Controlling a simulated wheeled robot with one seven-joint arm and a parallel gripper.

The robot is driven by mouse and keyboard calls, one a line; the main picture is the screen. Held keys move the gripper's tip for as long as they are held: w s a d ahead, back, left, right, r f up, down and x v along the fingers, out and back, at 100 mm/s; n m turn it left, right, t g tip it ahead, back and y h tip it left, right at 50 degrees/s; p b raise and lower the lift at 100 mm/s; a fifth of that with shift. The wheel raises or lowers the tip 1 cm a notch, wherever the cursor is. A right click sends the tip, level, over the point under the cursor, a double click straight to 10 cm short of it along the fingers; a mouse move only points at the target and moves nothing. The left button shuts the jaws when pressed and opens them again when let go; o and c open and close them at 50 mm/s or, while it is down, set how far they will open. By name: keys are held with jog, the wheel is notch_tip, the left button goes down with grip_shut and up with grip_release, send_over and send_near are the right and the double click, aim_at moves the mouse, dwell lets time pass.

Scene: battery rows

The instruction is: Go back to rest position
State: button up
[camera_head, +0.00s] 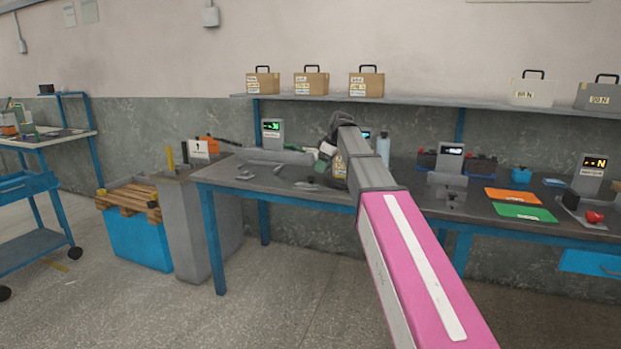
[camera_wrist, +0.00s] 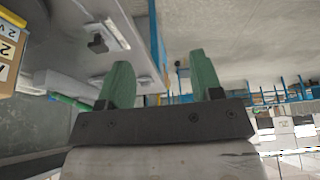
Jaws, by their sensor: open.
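My gripper (camera_wrist: 160,85) shows in the wrist view with two green fingers spread apart and nothing between them. The wrist view is turned over, with the floor at the top right and a blue table leg behind the fingers. In the head view my pink and grey arm reaches forward over the blue-legged workbench (camera_head: 290,192). The gripper's fingertips are hard to make out there, near the bench's back left part. A small dark part on a pale plate (camera_wrist: 98,43) shows at upper left in the wrist view, apart from the fingers.
A display unit (camera_head: 272,132) stands at the bench's back left. Orange (camera_head: 512,196) and green (camera_head: 525,212) mats lie on the right. Cases, such as a brown one (camera_head: 311,83), stand on the shelf above. A blue crate (camera_head: 137,238) with a pallet stands left. Floor in front is clear.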

jog(key=s+d+f+m+h, duration=0.1)
jog(key=s+d+f+m, duration=0.1)
jog(key=s+f, duration=0.35)
jog(key=s+d+f+m, duration=0.2)
jog(key=s+d+f, duration=0.1)
jog(key=f, duration=0.6)
jog(key=s+d+f+m+h, duration=0.1)
jog(key=s+d+f+m, duration=0.2)
jog(key=f, duration=0.4)
jog(key=s+d+f+m+h, duration=0.1)
jog(key=s+d+f+m, duration=0.2)
jog(key=s+f, duration=0.5)
jog(key=s+d+f+m+g+h, duration=0.1)
jog(key=s+d+f+m, duration=0.2)
jog(key=s+f, duration=0.6)
jog(key=s+m, duration=0.1)
jog(key=s, duration=0.2)
jog(key=shift+f+g, duration=0.15)
jog(key=shift+g, duration=0.15)
jog(key=shift+w+d, duration=0.1)
